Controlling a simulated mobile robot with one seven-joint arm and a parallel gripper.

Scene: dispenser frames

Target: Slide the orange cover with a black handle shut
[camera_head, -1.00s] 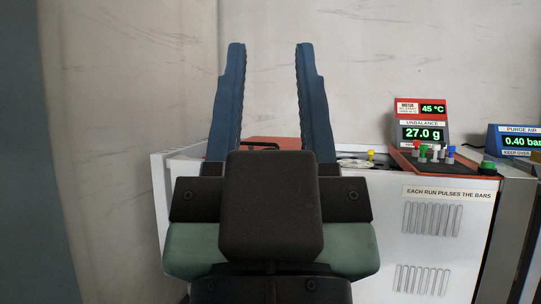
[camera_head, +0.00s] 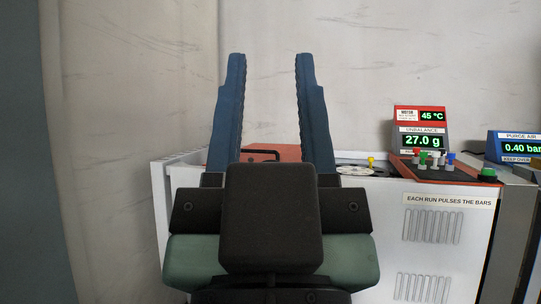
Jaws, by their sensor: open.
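The orange cover (camera_head: 286,151) lies on top of the white machine, seen between my gripper's fingers. Its black handle (camera_head: 262,152) shows as a low dark bar near the cover's left part. My gripper (camera_head: 271,58) is open and empty, with two blue fingers pointing up in the picture on either side of the cover. The gripper body hides the near part of the cover. I cannot tell how far the cover stands open.
The white machine (camera_head: 430,235) has a label and vents on its front. A red readout panel (camera_head: 420,130) with several coloured knobs stands at its right, near a green button (camera_head: 487,174). A blue purge air display (camera_head: 515,147) is further right. A pale wall stands behind.

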